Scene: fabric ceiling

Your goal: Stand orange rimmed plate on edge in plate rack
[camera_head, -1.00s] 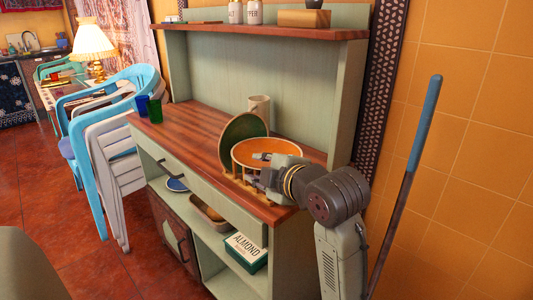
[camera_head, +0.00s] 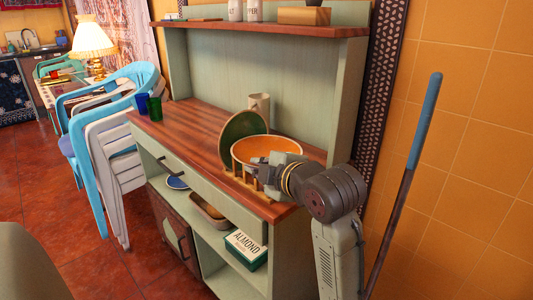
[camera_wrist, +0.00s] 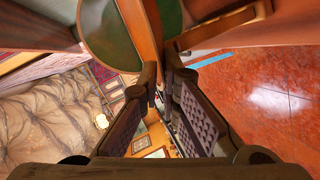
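My gripper (camera_head: 263,162) is at the right side of the rack, low over the counter. In the wrist view the plate (camera_wrist: 112,32) shows beyond the fingers at the upper left. The two fingers of my gripper (camera_wrist: 162,72) are apart, with a narrow gap between their tips.
A cream mug (camera_head: 259,105) stands farther back. Blue and green cups (camera_head: 154,109) stand at the counter's left end. The middle of the wooden counter (camera_head: 190,120) is clear.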

